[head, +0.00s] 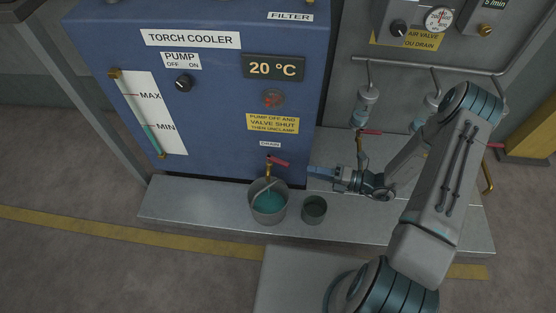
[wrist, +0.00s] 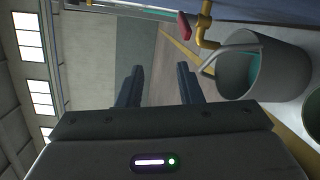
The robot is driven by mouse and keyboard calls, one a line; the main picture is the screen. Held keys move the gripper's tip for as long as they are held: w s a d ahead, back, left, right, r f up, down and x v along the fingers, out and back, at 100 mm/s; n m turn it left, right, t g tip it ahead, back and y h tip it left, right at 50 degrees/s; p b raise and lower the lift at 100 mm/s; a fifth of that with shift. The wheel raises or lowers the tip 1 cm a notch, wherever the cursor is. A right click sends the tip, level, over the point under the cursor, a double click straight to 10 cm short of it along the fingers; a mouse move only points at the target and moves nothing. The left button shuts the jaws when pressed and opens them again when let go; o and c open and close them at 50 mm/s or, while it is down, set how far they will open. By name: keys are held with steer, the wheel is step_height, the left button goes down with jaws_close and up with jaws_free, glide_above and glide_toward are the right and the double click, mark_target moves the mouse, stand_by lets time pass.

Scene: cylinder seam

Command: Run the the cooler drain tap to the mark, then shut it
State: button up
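The cooler drain tap (head: 268,170) is a brass spout with a red lever (head: 278,161), low on the blue cooler under a DRAIN label. The lever sticks out to the right. In the wrist view the tap (wrist: 204,32) and red lever (wrist: 184,26) show at upper right. A grey bucket (head: 281,211) under the spout holds teal liquid; I cannot tell whether liquid is running. The sight gauge (head: 150,110) has MAX and MIN marks, and its teal level is near or just under MIN. My gripper (head: 312,171) is open and empty, right of the tap; its fingers show apart in the wrist view (wrist: 158,72).
A small dark pot (head: 314,208) stands right of the bucket on the grey ledge (head: 185,205). The pump knob (head: 184,82) and a 20 °C display (head: 273,67) are on the cooler. Hanging fittings and another red-handled valve (head: 369,131) are behind my arm.

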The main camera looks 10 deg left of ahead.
mark_target(278, 160)
step_height(278, 160, down, 4)
steer(key=m+t, duration=0.3)
steer(key=m, duration=0.2)
steer(key=b+x, duration=0.1)
steer(key=x, duration=0.3)
steer(key=b+x, duration=0.1)
steer(key=x, duration=0.4)
steer(key=w+b+x, duration=0.1)
steer(key=b+x, duration=0.1)
steer(key=x, duration=0.2)
steer(key=shift+a, duration=0.25)
steer(key=shift+w, duration=0.1)
jaws_close()
